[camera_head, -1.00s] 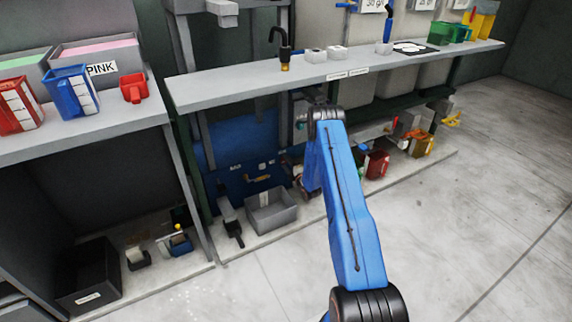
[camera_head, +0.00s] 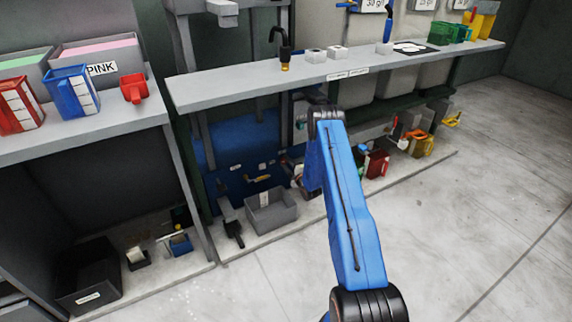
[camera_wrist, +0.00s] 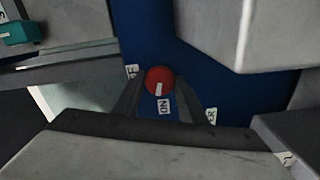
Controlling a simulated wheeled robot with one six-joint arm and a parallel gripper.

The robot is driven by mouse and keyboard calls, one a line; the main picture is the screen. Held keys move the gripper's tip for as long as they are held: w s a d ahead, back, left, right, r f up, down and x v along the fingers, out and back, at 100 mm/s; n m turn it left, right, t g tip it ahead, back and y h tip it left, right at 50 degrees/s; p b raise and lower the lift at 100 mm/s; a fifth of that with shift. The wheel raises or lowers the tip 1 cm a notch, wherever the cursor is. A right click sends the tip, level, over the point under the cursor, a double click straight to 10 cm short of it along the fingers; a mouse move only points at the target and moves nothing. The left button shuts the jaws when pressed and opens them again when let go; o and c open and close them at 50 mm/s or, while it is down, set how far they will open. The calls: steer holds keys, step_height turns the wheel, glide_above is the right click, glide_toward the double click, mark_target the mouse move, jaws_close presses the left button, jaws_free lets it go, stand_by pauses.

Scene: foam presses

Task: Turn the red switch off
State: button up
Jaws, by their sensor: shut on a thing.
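The red switch (camera_wrist: 159,75) is a round knob on a dark blue panel (camera_wrist: 150,30) in the wrist view. Its white mark is on its lower part, toward a white ON label (camera_wrist: 164,106) that appears turned over. Another small label (camera_wrist: 132,71), partly hidden, lies to the left of the knob. My gripper (camera_wrist: 157,84) has one dark finger on each side of the knob and is shut on it. In the head view my blue arm reaches toward the press below the bench, and the gripper and switch are hidden there.
A grey block (camera_wrist: 235,25) is close at the upper right in the wrist view. In the head view a grey bench (camera_head: 230,88) overhangs the area. A grey bin (camera_head: 272,217) sits on the ledge to the arm's left. Open floor (camera_head: 490,190) lies to the right.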

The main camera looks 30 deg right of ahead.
steer(key=m, duration=1.1)
steer(key=shift+f, duration=0.1)
steer(key=shift+m, duration=1.9)
steer(key=o, duration=1)
steer(key=shift+s, duration=0.1)
steer(key=s, duration=1.7)
steer(key=shift+s+d, duration=0.15)
steer(key=shift+d, duration=0.2)
